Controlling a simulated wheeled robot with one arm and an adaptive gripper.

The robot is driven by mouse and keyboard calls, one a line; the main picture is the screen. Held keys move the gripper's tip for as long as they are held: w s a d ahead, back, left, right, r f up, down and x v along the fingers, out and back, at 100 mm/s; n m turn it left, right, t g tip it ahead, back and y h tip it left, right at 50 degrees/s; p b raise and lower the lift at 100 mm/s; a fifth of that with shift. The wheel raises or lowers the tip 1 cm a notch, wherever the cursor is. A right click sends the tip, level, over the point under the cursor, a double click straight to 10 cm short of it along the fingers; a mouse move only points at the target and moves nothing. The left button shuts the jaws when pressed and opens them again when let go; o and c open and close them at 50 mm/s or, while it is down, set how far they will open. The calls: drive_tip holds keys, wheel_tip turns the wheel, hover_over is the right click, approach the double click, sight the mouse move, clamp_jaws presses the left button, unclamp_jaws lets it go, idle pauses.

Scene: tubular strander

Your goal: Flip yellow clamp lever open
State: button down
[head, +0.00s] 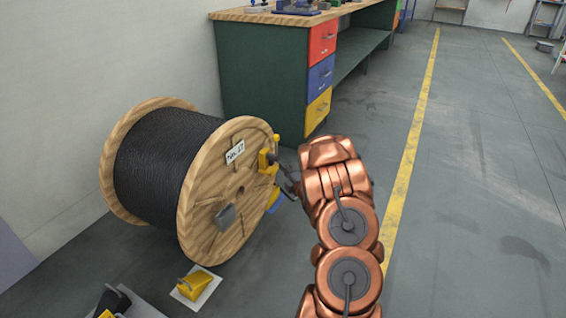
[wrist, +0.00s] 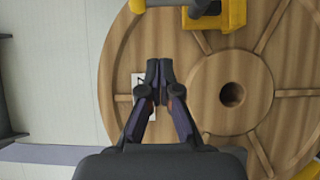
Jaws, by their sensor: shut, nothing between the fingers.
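A yellow clamp (head: 265,160) sits at the right rim of the wooden cable reel (head: 205,205). In the wrist view the yellow clamp (wrist: 232,14) is at the top edge, partly cut off. A grey bar with a yellow end (wrist: 138,5) reaches left from it; I cannot tell for certain that this is the lever. My gripper (wrist: 159,68) is shut and empty, in front of the reel face and below and left of the clamp in that view. In the head view my gripper (head: 288,182) is just right of the clamp, partly hidden by my arm.
A white label (head: 235,152) is on the reel face. A yellow wedge-like piece (head: 194,284) lies on a white plate on the floor. A green workbench (head: 262,75) with coloured drawers stands behind. The floor right of my arm is clear, with a yellow line (head: 412,150).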

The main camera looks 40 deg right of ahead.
drive_tip(key=d+b+x, duration=0.2)
drive_tip(key=b+x, duration=0.1)
drive_tip(key=x, duration=0.8)
drive_tip(key=shift+d+b, duration=0.35)
drive_tip(key=shift+d, duration=0.1)
drive_tip(key=shift+s+d+f, duration=0.1)
drive_tip(key=shift+r+p, duration=0.25)
drive_tip(key=shift+p, duration=0.3)
drive_tip(key=shift+d+m+p, duration=0.15)
drive_tip(key=shift+m+p, duration=0.2)
drive_tip(key=shift+m, duration=0.05)
